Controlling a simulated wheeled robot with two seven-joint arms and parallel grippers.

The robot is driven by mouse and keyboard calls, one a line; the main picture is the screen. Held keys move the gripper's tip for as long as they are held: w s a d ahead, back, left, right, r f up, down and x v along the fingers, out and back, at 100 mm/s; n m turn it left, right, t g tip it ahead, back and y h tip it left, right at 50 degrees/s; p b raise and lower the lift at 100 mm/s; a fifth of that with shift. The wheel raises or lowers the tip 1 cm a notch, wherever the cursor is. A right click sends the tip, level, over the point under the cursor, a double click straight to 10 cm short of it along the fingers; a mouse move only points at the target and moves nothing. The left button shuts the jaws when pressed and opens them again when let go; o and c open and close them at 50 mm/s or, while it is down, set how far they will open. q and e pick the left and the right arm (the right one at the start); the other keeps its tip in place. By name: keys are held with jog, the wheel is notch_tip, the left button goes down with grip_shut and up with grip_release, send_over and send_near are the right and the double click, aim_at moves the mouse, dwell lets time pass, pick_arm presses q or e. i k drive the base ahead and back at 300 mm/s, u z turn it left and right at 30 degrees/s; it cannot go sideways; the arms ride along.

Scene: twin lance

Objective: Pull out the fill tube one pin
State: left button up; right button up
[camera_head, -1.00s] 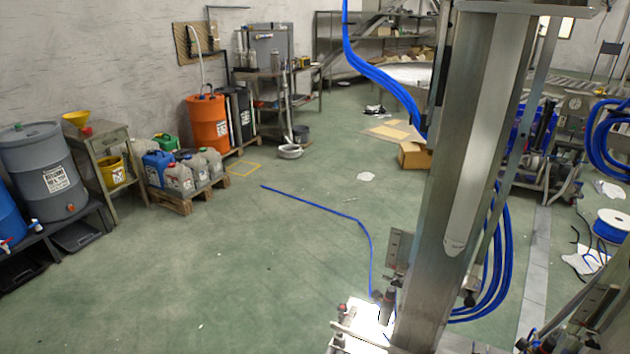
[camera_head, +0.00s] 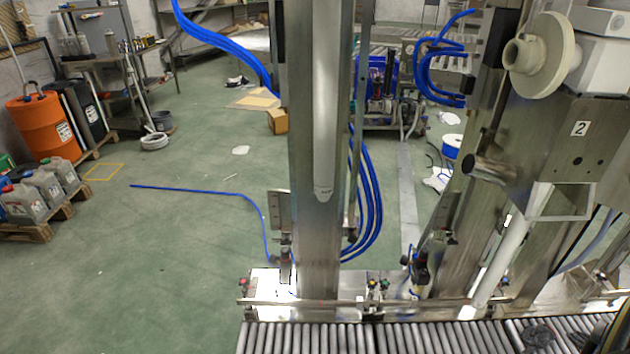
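A long pale tube (camera_head: 325,120) hangs upright along the steel column (camera_head: 302,200) in the middle of the head view; its lower end is rounded. No label marks it as tube one. A second white tube (camera_head: 508,250) slants down at the right, below a steel housing (camera_head: 545,150) with a plate marked 2 (camera_head: 580,128). A short round metal piece (camera_head: 488,168) sticks out to the left of this housing. I cannot make out a pin on the middle tube. Neither of my grippers can be made out in the view.
A roller conveyor (camera_head: 330,337) runs along the bottom edge, with a metal rail behind it. Blue hoses (camera_head: 368,200) hang behind the column. An orange drum (camera_head: 40,125) and grey canisters (camera_head: 45,188) stand at the left. The green floor (camera_head: 170,260) at left is mostly clear.

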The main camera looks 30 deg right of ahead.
aim_at(352, 238)
jog(key=z, duration=1.6)
jog(key=k, duration=1.05)
jog(key=z, duration=1.4)
jog(key=i, duration=0.95)
jog(key=u, duration=0.95)
jog(key=i, duration=0.6)
jog(key=u, duration=0.5)
